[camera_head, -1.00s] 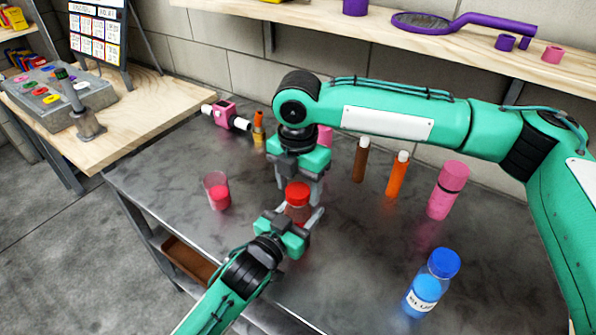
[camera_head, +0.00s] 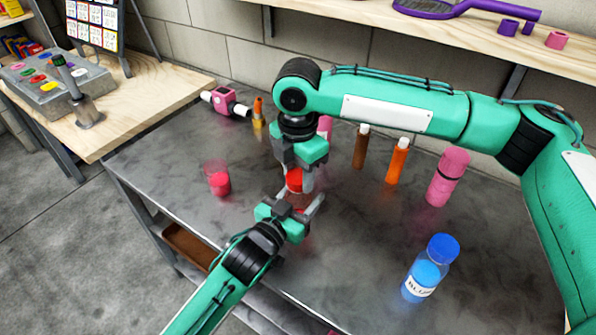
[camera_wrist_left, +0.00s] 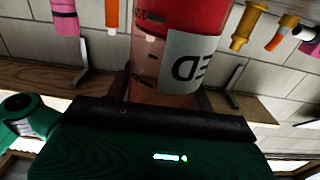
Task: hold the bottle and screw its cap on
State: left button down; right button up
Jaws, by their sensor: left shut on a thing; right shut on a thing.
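The bottle (camera_wrist_left: 150,60) is clear with red contents and a white label; the left wrist view shows it upside down. My left gripper (camera_head: 296,202) is shut around its body, which is mostly hidden in the head view. The red cap (camera_head: 294,181) is directly above, at the bottle's top. My right gripper (camera_head: 299,177) comes down from above and is shut on the cap, its fingers at the cap's sides. Whether the cap sits fully down on the neck cannot be told.
A blue-capped bottle (camera_head: 429,270) stands at the front right. A pink bottle (camera_head: 447,178), an orange tube (camera_head: 397,162) and a brown tube (camera_head: 361,148) stand behind it. A cup with red contents (camera_head: 218,180) is at the left. The metal table (camera_head: 345,245) is clear in front.

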pick_arm(q)
jog(key=shift+w+a, duration=0.1)
pick_arm(e)
jog(key=m, duration=0.6)
jog(key=shift+f, duration=0.1)
jog(key=m, duration=0.5)
jog(key=shift+m, duration=0.3)
jog(key=o, duration=1.2)
notch_tip(320, 180, up, 12)
jog(key=shift+r, duration=0.1)
pick_arm(q)
jog(key=shift+c, duration=2.3)
grip_release()
